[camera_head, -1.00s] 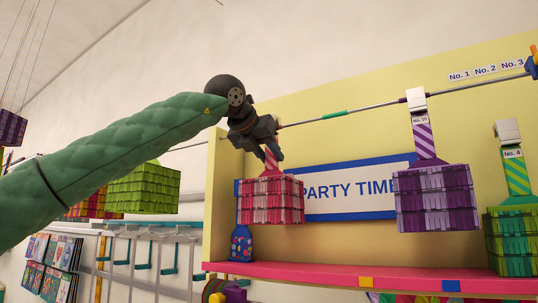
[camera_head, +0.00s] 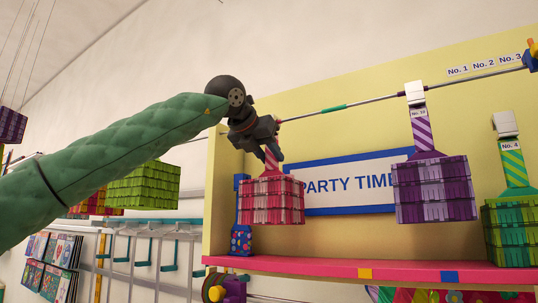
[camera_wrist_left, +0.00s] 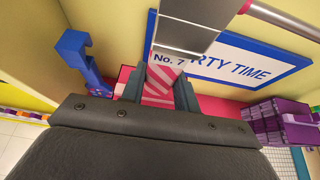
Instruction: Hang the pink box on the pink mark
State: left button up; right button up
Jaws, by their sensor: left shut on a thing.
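My left gripper (camera_head: 268,138) is shut on the striped strap of the pink box (camera_head: 271,201), which hangs below it in front of the display panel. The metal rod (camera_head: 375,98) runs to the right from beside the gripper. A pinkish stretch of the rod (camera_wrist_left: 278,18) shows in the wrist view, close to the right of the hook. I cannot tell whether the hook touches the rod. My right gripper is out of view.
A purple box (camera_head: 433,189) hangs from the rod to the right, and a green box (camera_head: 514,232) hangs farther right. The rod has a green mark (camera_head: 333,108). A blue-bordered PARTY TIME sign (camera_head: 342,202) is behind, above a pink shelf (camera_head: 310,264).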

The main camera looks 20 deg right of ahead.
pick_arm(q)
jog(key=shift+f+b, duration=0.15)
jog(key=shift+b, duration=0.15)
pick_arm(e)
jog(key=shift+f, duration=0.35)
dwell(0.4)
pick_arm(q)
jog(key=o, duration=1.2)
jog(key=shift+s+a, duration=0.1)
jog(key=b+v, duration=0.3)
jog(key=v, duration=0.4)
jog(key=shift+s+a, duration=0.2)
jog(key=shift+a, duration=0.05)
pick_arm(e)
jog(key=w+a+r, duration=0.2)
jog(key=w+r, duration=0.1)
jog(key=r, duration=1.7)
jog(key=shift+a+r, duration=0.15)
